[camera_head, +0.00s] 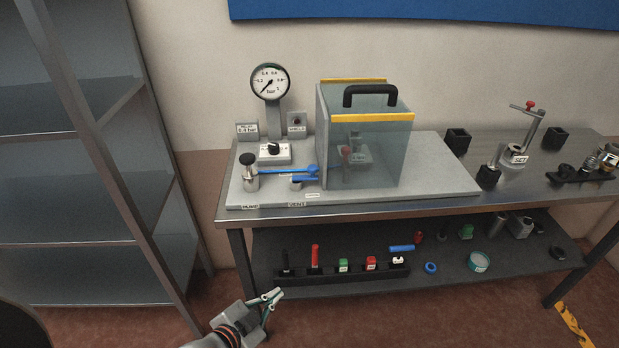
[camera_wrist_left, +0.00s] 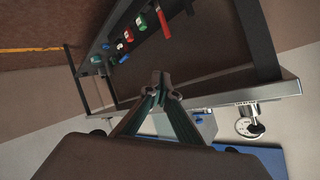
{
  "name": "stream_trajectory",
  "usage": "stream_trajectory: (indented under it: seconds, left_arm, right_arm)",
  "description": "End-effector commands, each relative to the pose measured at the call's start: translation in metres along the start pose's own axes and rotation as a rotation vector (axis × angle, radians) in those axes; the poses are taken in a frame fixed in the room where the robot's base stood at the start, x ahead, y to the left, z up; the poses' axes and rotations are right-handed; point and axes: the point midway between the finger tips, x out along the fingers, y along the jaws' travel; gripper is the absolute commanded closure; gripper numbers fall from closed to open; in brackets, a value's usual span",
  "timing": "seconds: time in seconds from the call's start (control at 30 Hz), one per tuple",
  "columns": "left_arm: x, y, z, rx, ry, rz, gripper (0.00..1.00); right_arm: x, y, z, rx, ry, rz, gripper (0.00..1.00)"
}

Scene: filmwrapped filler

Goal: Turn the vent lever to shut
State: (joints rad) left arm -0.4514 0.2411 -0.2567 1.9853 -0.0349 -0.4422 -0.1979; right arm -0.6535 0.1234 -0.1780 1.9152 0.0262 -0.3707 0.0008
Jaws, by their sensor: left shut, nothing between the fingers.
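The vent lever (camera_head: 305,180) is a small blue lever on a short metal valve, above the VENT label (camera_head: 297,204) at the front of the grey base plate. A longer blue bar (camera_head: 288,172) runs just behind and above it, so its exact angle is hard to tell. My left gripper (camera_head: 273,296) is low in front of the bench, below the tabletop and well away from the lever. Its fingers are shut and empty; they also show in the left wrist view (camera_wrist_left: 162,88). My right gripper is not in view.
A pump (camera_head: 249,173) stands left of the lever, a gauge (camera_head: 270,82) behind, and a clear chamber (camera_head: 385,155) to the right. The lower shelf holds a black rack (camera_head: 330,283) of small parts. A metal shelving unit (camera_head: 75,170) stands left.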

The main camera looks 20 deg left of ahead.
Motion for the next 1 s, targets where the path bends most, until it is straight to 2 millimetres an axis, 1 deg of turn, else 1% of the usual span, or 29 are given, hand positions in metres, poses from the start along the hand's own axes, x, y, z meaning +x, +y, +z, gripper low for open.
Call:
stream_trajectory:
  seconds: [0.03,0.07,0.1,0.2,0.3,0.4,0.5,0.6,1.0]
  left_arm:
    - [0.010,-0.023,-0.028,0.111,0.049,-0.025,1.00]
    - [0.014,-0.034,-0.042,0.176,0.070,-0.040,1.00]
    - [0.019,-0.048,-0.060,0.261,0.097,-0.060,1.00]
    - [0.025,-0.080,-0.104,0.462,0.153,-0.119,1.00]
    - [0.026,-0.106,-0.141,0.631,0.192,-0.178,1.00]
    - [0.025,-0.125,-0.168,0.758,0.216,-0.227,1.00]
    - [0.023,-0.137,-0.184,0.841,0.228,-0.262,1.00]
    - [0.021,-0.143,-0.193,0.882,0.234,-0.279,1.00]
    - [0.022,-0.144,-0.195,0.891,0.234,-0.284,1.00]
  right_arm:
    - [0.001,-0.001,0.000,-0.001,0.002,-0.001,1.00]
    - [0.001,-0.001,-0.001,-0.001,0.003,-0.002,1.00]
    - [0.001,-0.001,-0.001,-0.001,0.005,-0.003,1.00]
    - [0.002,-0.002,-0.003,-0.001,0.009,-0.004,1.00]
    - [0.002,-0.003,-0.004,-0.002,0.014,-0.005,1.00]
    - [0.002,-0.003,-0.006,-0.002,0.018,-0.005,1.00]
    - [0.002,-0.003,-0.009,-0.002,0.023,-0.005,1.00]
    - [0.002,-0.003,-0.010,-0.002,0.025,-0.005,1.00]
    - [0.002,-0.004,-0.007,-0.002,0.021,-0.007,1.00]
